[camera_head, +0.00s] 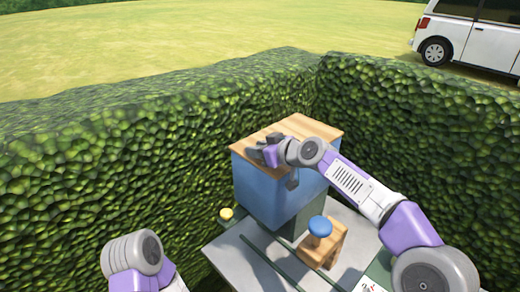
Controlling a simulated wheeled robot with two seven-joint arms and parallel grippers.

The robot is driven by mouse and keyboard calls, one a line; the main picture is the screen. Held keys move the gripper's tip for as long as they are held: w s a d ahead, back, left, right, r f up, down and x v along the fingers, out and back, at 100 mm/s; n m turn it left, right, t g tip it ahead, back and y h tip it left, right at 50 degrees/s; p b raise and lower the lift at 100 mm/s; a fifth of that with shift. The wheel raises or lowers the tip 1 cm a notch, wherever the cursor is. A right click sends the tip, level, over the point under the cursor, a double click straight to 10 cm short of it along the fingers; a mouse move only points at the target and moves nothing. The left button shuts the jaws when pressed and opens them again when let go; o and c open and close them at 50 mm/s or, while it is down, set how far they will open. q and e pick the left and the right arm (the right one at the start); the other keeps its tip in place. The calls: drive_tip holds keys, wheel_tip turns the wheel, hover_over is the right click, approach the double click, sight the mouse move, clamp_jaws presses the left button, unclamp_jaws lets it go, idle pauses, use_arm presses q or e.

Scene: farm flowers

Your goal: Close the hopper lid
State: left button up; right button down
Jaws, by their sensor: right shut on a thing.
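The hopper (265,192) is a blue box standing in the corner of the hedge. Its wooden lid (298,128) lies over the top of the box and looks about flat; I cannot tell if a small gap is left under it. My right gripper (257,152) is at the lid's front left part, shut, apparently on the lid. My right forearm hides part of the lid's right front. My left arm shows only at the lower left, and its gripper is not in view.
A wooden block with a blue round knob (320,226) stands on the grey platform (236,255) in front of the hopper. Green hedges (420,120) close in behind and at both sides. A white van (475,38) is parked beyond.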

drive_tip(key=shift+s+f, duration=0.1)
drive_tip(key=shift+f, duration=0.25)
drive_tip(key=c, duration=0.8)
unclamp_jaws()
drive_tip(key=shift+f, duration=0.1)
drive_tip(key=shift+c, duration=0.2)
drive_tip(key=v, duration=0.2)
drive_tip(key=b+v, duration=0.1)
drive_tip(key=v, duration=0.4)
drive_tip(key=shift+d+r, duration=0.3)
drive_tip(key=shift+r, duration=0.2)
